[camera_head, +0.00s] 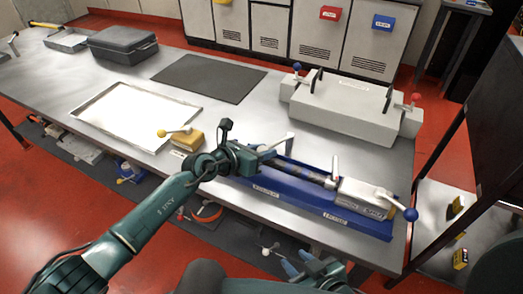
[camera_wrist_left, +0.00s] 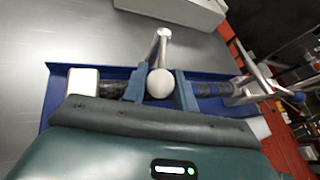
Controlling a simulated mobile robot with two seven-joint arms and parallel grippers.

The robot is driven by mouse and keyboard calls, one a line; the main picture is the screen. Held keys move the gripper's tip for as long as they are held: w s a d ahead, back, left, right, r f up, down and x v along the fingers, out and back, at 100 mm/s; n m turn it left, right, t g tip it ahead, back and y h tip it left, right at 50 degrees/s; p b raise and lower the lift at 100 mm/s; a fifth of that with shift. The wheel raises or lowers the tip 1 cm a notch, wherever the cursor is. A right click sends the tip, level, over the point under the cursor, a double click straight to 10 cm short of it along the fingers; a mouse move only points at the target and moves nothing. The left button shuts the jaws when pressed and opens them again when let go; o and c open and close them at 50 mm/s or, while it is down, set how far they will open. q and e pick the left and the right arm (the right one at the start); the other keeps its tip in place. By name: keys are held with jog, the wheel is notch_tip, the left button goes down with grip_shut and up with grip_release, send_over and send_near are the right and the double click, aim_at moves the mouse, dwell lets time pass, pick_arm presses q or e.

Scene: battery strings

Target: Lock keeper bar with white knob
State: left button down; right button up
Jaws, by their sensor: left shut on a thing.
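The white knob (camera_wrist_left: 160,84) sits between the two blue fingers of my left gripper (camera_wrist_left: 160,88), which is shut on it. A pale metal bar (camera_wrist_left: 164,48) runs from the knob toward the far side of the blue tray (camera_wrist_left: 52,92). In the head view my left gripper (camera_head: 266,151) is over the left part of the blue tray (camera_head: 300,205) and hides the knob; the end of the bar (camera_head: 283,141) shows beyond it. Dark cylinders lie in the tray. My right gripper (camera_head: 302,265) is low at the bottom edge, below the table front; its opening is unclear.
A grey block with a blue-knobbed lever (camera_head: 410,214) stands at the tray's right end, beside an upright pin (camera_head: 334,168). A grey fixture (camera_head: 345,105) stands behind. A yellow block (camera_head: 188,139), white tray (camera_head: 95,105) and dark mat (camera_head: 210,77) lie left.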

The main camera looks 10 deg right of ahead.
pick_arm(q)
jog(key=c, duration=1.2)
grip_release()
jog(key=shift+s+d, duration=0.4)
jog(key=shift+s, duration=0.05)
jog(key=shift+o, duration=0.3)
jog(key=shift+w+a, duration=0.15)
jog(key=shift+a, duration=0.1)
jog(key=shift+a+r, duration=0.1)
jog(key=shift+a, duration=0.15)
jog(key=p+v, duration=0.1)
jog(key=v, duration=1.1)
jog(key=shift+s+p, duration=0.2)
jog(key=shift+p, duration=0.1)
jog(key=shift+a+r, duration=0.1)
